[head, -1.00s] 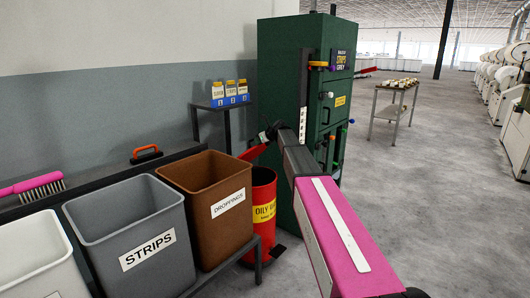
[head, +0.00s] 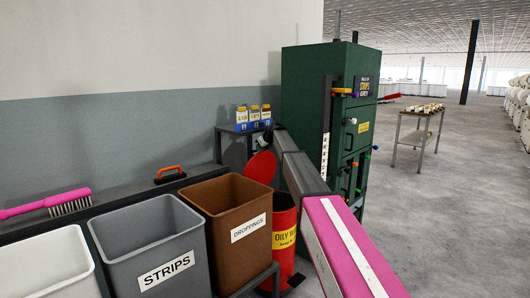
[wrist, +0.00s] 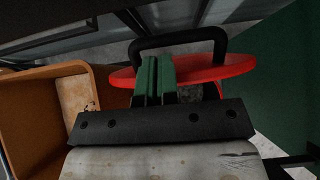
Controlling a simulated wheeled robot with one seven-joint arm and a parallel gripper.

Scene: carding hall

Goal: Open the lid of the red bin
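The red bin (head: 284,252) with a yellow "OILY" label stands beside the brown bin. Its round red lid (head: 261,168) is raised, tilted steeply up behind the bin mouth. In the wrist view, the lid (wrist: 200,73) appears as a thin red disc with a black arched handle (wrist: 180,38). My gripper (wrist: 155,60) has its two green fingers close together, with nothing seen between them. The fingertips are at the handle's arch, over the lid; whether they touch it is unclear. In the head view, my arm hides part of the bin, and the fingers are not clear.
Brown "DROPPINGS" (head: 222,200), grey "STRIPS" (head: 130,232) and white (head: 50,268) bins stand left of the red bin. A green cabinet (head: 305,100) is behind it to the right. A small table (head: 247,128) holds boxes at the wall. Floor to the right is open.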

